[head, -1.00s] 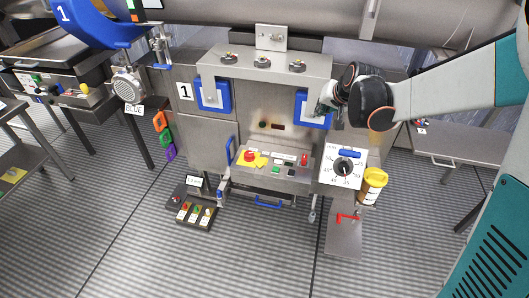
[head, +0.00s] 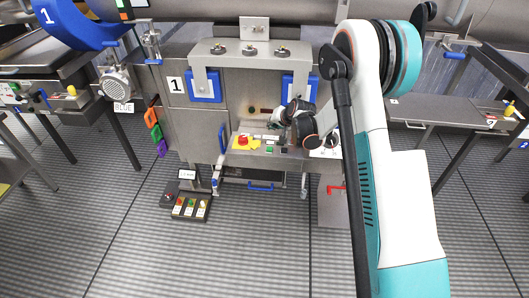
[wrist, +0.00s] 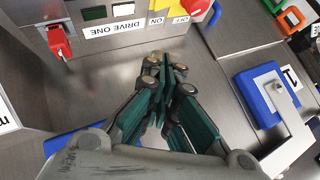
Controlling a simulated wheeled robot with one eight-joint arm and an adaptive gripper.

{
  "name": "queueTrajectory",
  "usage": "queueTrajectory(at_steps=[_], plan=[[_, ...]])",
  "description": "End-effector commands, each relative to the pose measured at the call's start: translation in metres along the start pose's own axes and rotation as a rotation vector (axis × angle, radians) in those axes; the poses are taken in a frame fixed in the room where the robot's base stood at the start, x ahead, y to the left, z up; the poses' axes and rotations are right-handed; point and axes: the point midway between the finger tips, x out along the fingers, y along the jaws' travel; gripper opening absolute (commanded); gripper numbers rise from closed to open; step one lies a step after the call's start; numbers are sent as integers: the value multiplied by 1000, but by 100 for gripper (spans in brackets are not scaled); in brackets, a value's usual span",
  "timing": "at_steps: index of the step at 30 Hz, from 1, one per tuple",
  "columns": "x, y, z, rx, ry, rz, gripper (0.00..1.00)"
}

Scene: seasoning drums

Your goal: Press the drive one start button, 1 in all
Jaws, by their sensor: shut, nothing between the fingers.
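My gripper (wrist: 165,66) is shut and empty. Its tips point at the steel control panel (wrist: 115,60), below the "DRIVE ONE" label (wrist: 113,28) in the wrist view; I cannot tell whether they touch it. In the head view my gripper (head: 274,122) is above the panel. The green button (head: 270,149) shows small there, right of the yellow plate (head: 246,144) with its red knob.
A red switch (wrist: 60,42) stands left of the label, and a red knob (wrist: 200,7) on yellow stands to the right. A blue-framed pad (wrist: 258,95) is further right.

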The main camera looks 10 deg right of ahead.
Motion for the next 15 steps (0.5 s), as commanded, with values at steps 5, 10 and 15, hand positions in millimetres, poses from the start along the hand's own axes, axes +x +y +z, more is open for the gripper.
queueTrajectory(at_steps=[5, 10, 15], plan=[[2, 1, 0, 2, 0, -1, 0], [2, 1, 0, 1, 0, -1, 0], [6, 4, 4, 1, 0, -1, 0]])
